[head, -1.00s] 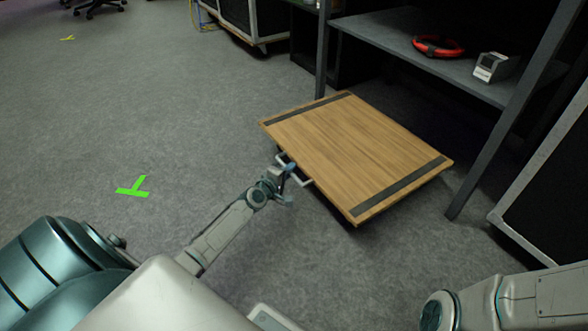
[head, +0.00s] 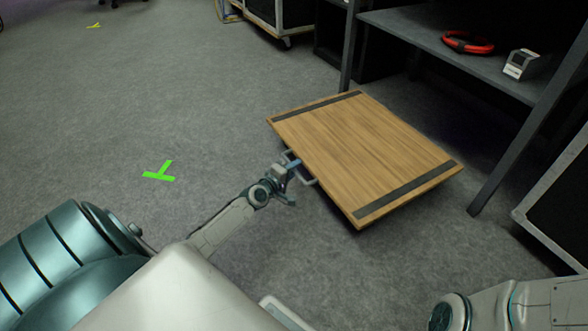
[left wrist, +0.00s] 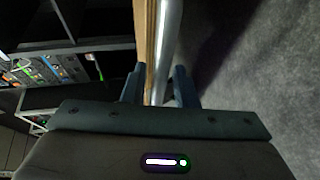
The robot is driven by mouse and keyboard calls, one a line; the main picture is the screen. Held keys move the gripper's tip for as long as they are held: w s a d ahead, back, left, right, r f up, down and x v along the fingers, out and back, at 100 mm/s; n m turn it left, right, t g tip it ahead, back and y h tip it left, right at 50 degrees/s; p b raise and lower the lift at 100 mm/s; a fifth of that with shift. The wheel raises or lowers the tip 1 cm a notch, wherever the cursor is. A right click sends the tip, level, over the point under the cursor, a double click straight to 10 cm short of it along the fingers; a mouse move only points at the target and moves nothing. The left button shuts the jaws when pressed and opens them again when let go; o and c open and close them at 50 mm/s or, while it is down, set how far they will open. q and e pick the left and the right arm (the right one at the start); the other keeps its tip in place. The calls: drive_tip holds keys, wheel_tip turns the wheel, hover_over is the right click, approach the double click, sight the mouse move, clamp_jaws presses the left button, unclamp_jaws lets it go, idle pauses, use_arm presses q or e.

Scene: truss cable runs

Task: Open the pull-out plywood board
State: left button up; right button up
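The plywood board (head: 365,150) is a flat wooden panel with a dark strip near each end. It sticks well out from under the dark shelf frame, low above the floor. A grey bar handle (head: 306,180) is on its near left edge. My left gripper (head: 289,181) is at this handle. In the left wrist view the two fingers (left wrist: 160,82) stand on either side of the handle bar (left wrist: 168,35), with the board's edge (left wrist: 143,30) beside it; the exact contact is hard to see. My right gripper is out of view.
The shelf (head: 430,40) above holds a red ring-shaped item (head: 468,43) and a small grey box (head: 520,64). A frame post (head: 520,125) and a dark case (head: 555,205) stand at the right. The carpet at the left is open, with a green tape mark (head: 160,172).

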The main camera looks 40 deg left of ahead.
use_arm(q)
drive_tip(key=shift+o, duration=0.4)
drive_tip(key=shift+s+r, duration=0.1)
drive_tip(key=shift+s, duration=0.2)
drive_tip(key=s+r+p, duration=0.1)
drive_tip(key=s+p, duration=0.1)
drive_tip(key=s, duration=0.8)
drive_tip(key=shift+r, duration=0.4)
drive_tip(key=shift+p, duration=0.3)
